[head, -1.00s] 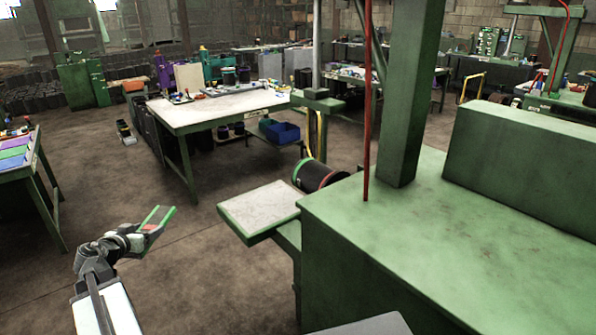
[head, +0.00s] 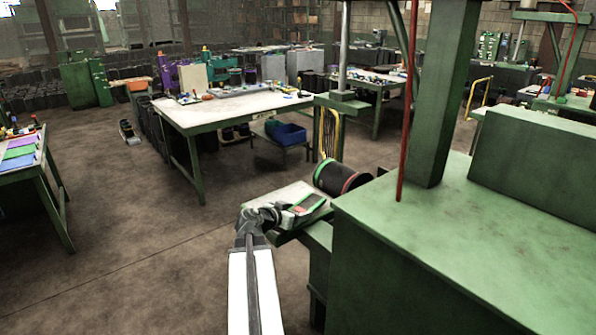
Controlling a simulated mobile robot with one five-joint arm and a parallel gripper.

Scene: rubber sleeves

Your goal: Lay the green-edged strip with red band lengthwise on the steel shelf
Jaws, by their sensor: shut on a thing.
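The green-edged strip (head: 309,203) is grey with a small red band near my gripper. It shows over the small steel shelf (head: 283,194), a pale plate with a green front edge beside the big green machine. My gripper (head: 284,214) is shut on the near end of the strip, at the shelf's left front side. The strip points away to the right. I cannot tell whether it touches the shelf or hangs just above it. The gripper and strip hide part of the plate.
A worktable (head: 215,108) stands behind. Open floor lies to the left.

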